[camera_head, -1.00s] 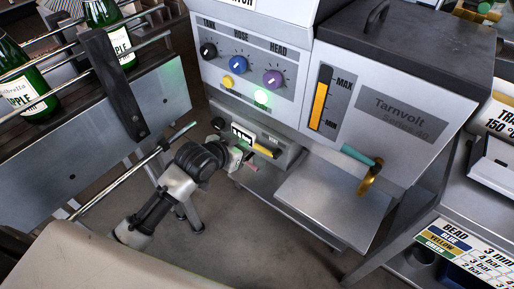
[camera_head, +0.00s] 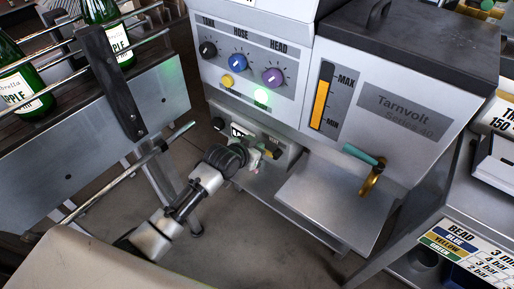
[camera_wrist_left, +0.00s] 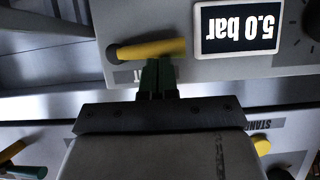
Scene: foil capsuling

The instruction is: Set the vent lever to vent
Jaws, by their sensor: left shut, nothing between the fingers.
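The yellow vent lever (camera_wrist_left: 150,49) lies nearly level on the grey lower panel in the left wrist view, which shows the panel upside down. Its round end is at the left and its free end points toward the 5.0 bar display. A label beside it is mostly hidden by my fingers. My left gripper (camera_wrist_left: 158,66) is shut and empty, with its tips at the lever's edge; I cannot tell whether they touch. In the head view my left gripper (camera_head: 258,156) covers part of the lever (camera_head: 274,155). My right gripper is not in view.
The pressure display (camera_wrist_left: 238,26) is beside the lever. A black knob (camera_head: 218,124) is left on the same panel. A brass valve with a teal handle (camera_head: 363,156) stands over a metal shelf (camera_head: 330,208) at the right. The bottle conveyor (camera_head: 90,130) is at the left.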

